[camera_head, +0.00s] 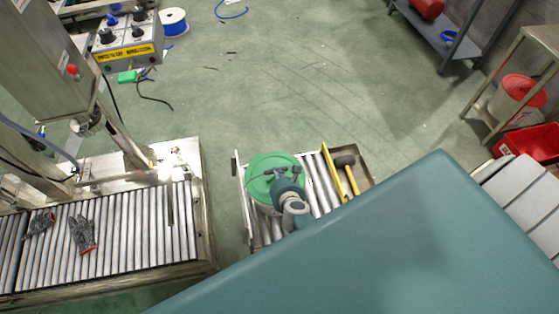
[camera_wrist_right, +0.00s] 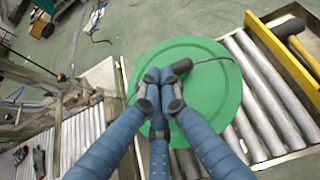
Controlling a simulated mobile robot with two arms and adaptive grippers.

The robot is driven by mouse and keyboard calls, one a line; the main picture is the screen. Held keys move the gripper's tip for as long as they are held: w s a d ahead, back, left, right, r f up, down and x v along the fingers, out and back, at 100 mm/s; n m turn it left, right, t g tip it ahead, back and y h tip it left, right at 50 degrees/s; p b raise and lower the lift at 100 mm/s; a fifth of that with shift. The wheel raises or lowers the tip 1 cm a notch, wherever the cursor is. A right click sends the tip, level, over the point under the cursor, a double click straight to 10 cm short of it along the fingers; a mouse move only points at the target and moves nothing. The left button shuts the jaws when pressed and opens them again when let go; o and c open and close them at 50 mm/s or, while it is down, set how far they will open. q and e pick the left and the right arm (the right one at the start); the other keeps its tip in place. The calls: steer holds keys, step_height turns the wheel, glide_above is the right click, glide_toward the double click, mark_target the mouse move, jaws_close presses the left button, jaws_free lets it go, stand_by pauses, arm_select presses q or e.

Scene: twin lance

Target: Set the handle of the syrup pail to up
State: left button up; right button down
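The syrup pail (camera_head: 262,163) has a round green lid and stands on the short roller section in the middle of the head view. Its lid fills the centre of the right wrist view (camera_wrist_right: 215,100). The pail's handle (camera_wrist_right: 182,67) has a dark grip and a thin wire running right over the lid. How far the handle is raised is hard to tell. My right gripper (camera_head: 285,175) is over the lid. Its blue fingers (camera_wrist_right: 160,82) come together at the grip and look shut on it, hiding part of it. My left gripper is not in view.
A yellow rail (camera_head: 332,173) and a black-headed mallet (camera_head: 345,161) lie right of the pail. A longer roller conveyor (camera_head: 130,235) with grey gloves (camera_head: 82,234) is at left, across a floor gap. A control box (camera_head: 130,40) stands at upper left. Open floor lies beyond.

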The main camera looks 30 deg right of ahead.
steer(key=shift+w+d+r, duration=0.2)
steer(key=shift+w+r, duration=0.05)
steer(key=shift+w, duration=0.5)
